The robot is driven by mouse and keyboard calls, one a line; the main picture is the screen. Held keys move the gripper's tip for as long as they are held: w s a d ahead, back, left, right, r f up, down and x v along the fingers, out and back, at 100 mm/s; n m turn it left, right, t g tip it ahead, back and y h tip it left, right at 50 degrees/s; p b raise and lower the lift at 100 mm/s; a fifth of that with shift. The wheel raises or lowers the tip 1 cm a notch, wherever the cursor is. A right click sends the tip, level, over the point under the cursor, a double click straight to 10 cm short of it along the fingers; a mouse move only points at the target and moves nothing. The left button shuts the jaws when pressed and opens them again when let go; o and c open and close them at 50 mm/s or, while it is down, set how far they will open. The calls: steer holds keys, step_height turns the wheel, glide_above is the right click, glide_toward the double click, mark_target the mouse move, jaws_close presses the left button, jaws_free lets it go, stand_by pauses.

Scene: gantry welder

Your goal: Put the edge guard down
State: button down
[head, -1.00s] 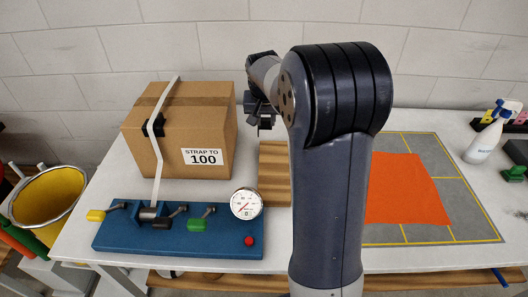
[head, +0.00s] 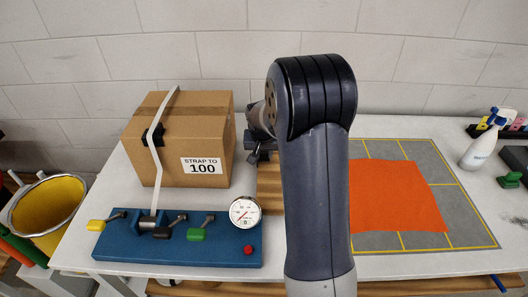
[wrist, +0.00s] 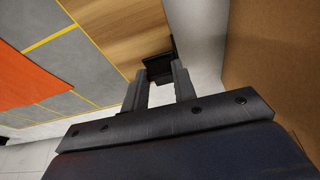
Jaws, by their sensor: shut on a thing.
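My gripper (wrist: 157,84) is shut on a black edge guard (wrist: 160,66) in the wrist view. The guard sticks out past the fingertips, with the wooden board behind it and the white table beside it. In the head view my gripper (head: 257,150) is low, just right of the cardboard box (head: 178,155), and partly hidden by my arm. The held guard cannot be made out there. Another black guard (head: 146,137) sits under the white strap (head: 155,150) on the box's left edge.
A wooden board (head: 268,195) lies right of the box. A blue strapping unit (head: 130,248) with levers and a gauge (head: 244,212) stands in front. An orange sheet (head: 398,195) lies on a grey mat (head: 455,225) at right. A spray bottle (head: 481,145) stands far right.

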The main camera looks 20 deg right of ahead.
steer(key=shift+f, duration=0.25)
steer(key=c, duration=1.1)
jaws_free()
steer(key=shift+c, duration=0.2)
steer(key=shift+r, duration=0.15)
steer(key=shift+r, duration=0.25)
steer(key=b+v, duration=0.1)
steer(key=v, duration=1)
steer(key=shift+s+r, duration=0.15)
steer(key=shift+r, duration=0.25)
